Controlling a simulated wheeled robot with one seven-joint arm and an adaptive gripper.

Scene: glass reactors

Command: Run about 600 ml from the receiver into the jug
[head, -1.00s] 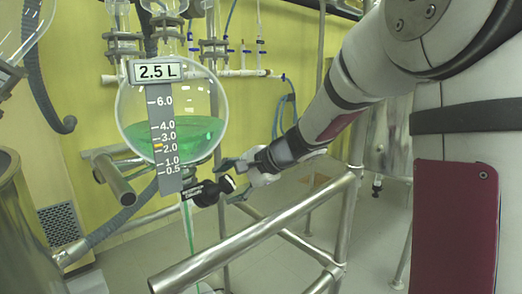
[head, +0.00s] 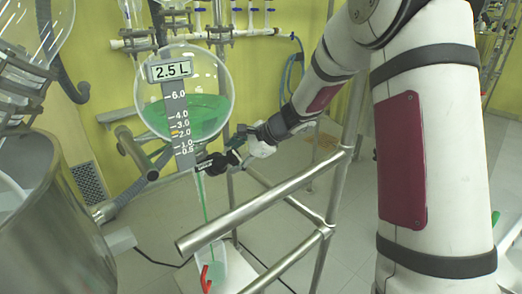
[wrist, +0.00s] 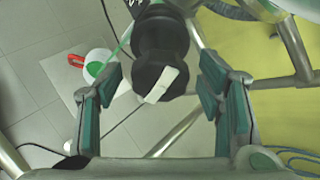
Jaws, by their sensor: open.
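The receiver (head: 210,88) is a round glass vessel holding green liquid, with a scale (head: 176,110) and a display (head: 170,69) reading 2.5 L. Below it is a black valve knob (head: 213,164), which bears a white mark in the wrist view (wrist: 160,45). A thin green stream (head: 202,205) runs from the outlet down to the jug (head: 214,272). The jug has a red handle, and the wrist view shows green liquid inside it (wrist: 95,70). My gripper (head: 243,150) is open, its fingers on either side of the knob with gaps, apart from it in the wrist view (wrist: 160,80).
Steel frame rails (head: 262,205) cross in front of and below my arm. A large steel vessel (head: 55,235) stands at the left. Blue hoses (head: 291,72) hang behind my gripper. A dark cable (head: 160,260) lies on the tiled floor.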

